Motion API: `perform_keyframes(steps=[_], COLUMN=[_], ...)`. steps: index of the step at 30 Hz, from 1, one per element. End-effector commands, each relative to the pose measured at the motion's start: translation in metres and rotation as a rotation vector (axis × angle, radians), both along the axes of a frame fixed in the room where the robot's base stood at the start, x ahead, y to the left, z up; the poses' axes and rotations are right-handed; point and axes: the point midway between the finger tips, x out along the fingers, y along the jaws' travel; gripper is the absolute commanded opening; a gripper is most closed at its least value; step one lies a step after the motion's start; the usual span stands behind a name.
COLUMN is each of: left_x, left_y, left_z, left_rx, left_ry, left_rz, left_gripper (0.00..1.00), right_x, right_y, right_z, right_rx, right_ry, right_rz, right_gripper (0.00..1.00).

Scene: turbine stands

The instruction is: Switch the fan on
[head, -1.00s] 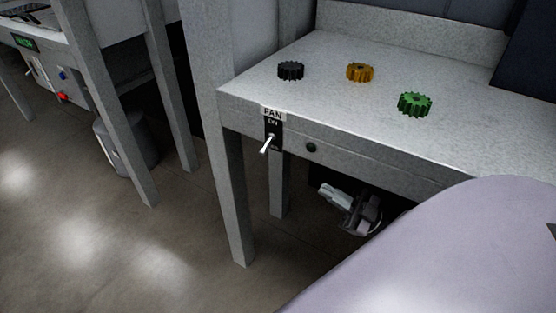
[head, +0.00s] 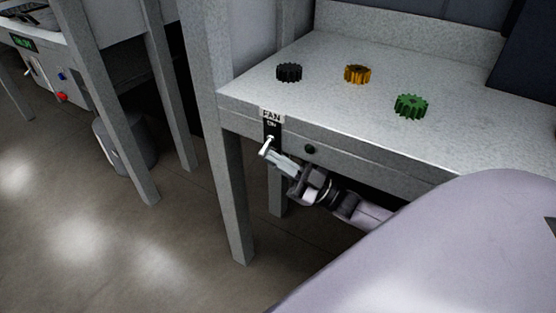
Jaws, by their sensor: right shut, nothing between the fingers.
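The fan switch (head: 267,145) is a pale metal lever on a black plate on the front edge of the table. A white FAN label (head: 272,114) sits above it. The lever points down and to the left. My right gripper (head: 275,158) is shut and empty. Its fingertips are just below and right of the lever, at or very near it; I cannot tell whether they touch. My left gripper is not in view.
The grey table (head: 460,130) carries a black gear (head: 289,72), an orange gear (head: 357,74) and a green gear (head: 410,106). A black knob (head: 309,149) is right of the switch. A table leg (head: 236,200) stands below left. A grey bin (head: 125,145) is further left.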

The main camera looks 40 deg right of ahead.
Motion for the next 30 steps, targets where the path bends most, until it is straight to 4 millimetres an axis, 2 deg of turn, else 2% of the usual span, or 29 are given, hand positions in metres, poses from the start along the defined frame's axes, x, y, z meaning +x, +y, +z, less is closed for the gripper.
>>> perform_keyframes(steps=[30], left_x=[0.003], left_y=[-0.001], left_z=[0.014], left_rx=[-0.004], left_ry=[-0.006], left_rz=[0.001], left_gripper=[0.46], right_x=[-0.002], right_y=[0.004], right_z=[0.004], right_rx=[0.109], right_ry=[0.045], right_rz=[0.000], right_gripper=[0.00])
